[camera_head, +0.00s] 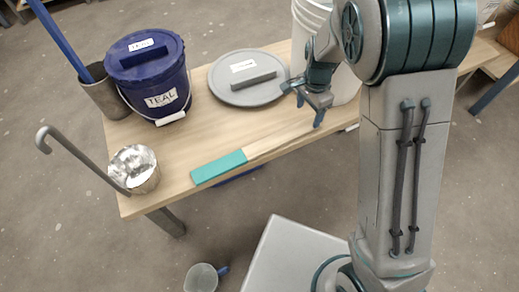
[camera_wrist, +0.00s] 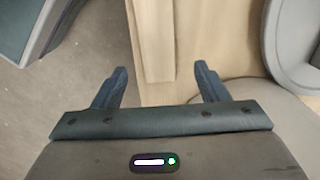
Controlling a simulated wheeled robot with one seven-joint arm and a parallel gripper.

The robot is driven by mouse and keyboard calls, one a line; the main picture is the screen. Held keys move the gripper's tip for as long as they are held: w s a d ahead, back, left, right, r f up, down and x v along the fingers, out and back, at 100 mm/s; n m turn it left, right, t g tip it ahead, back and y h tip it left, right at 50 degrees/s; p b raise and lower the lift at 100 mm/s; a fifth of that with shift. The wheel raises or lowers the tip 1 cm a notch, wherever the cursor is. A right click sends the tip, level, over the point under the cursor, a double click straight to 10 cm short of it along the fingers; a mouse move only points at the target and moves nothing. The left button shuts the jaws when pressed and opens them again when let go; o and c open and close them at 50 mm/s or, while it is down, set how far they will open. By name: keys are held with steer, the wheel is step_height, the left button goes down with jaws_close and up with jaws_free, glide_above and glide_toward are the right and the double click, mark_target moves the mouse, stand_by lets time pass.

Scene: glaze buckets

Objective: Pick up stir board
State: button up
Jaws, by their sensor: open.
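The stir board (camera_head: 219,167) lies flat along the front edge of the wooden table, with a teal end at left and a bare wood handle running right towards my gripper (camera_head: 309,112). In the wrist view, my gripper (camera_wrist: 160,68) is open and empty. A pale wooden strip, apparently the handle of the stir board (camera_wrist: 153,40), shows between its fingertips and ends just short of the gripper body. I cannot tell the exact height of the fingers above it.
The table (camera_head: 190,135) holds a blue TEAL bucket (camera_head: 150,80), a grey lid (camera_head: 225,90), a metal can (camera_head: 133,168) with a ladle, and a grey pot (camera_head: 103,98). A white bucket (camera_head: 308,22) stands close behind my gripper. A mug (camera_head: 201,278) is on the floor.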

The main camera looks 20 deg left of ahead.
mark_target(305, 126)
steer(key=f+b, duration=0.2)
steer(key=f, duration=0.1)
steer(key=f+b, duration=0.1)
steer(key=f, duration=0.1)
steer(key=shift+s+f, duration=0.2)
steer(key=shift+s, duration=0.05)
steer(key=shift+r, duration=0.1)
steer(key=c, duration=1.3)
steer(key=shift+r, duration=0.1)
